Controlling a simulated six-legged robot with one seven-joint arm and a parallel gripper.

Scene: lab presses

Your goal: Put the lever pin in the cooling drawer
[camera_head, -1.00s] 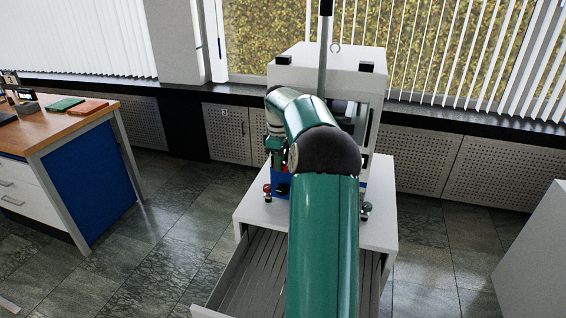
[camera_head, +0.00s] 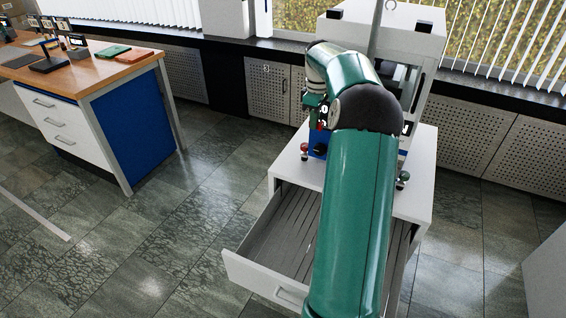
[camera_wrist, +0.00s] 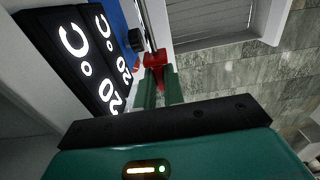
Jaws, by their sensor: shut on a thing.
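The lever pin (camera_wrist: 155,58) shows in the wrist view as a small red piece between my green fingertips; the rest of it is unclear. My gripper (camera_wrist: 161,76) is shut on it, close to the black display panels and blue face of the press. In the head view my gripper (camera_head: 319,112) is small and partly hidden beside the press (camera_head: 383,28). The cooling drawer (camera_head: 262,282) is pulled open under the press, with a slatted bottom. My arm hides its right part. The drawer also shows in the wrist view (camera_wrist: 205,42), beyond my fingers.
A red knob (camera_head: 304,147) and a green knob (camera_head: 403,177) stand at the front of the white cabinet top (camera_head: 290,172). A wooden-topped desk (camera_head: 110,68) with small items is at the left. The tiled floor between desk and drawer is clear.

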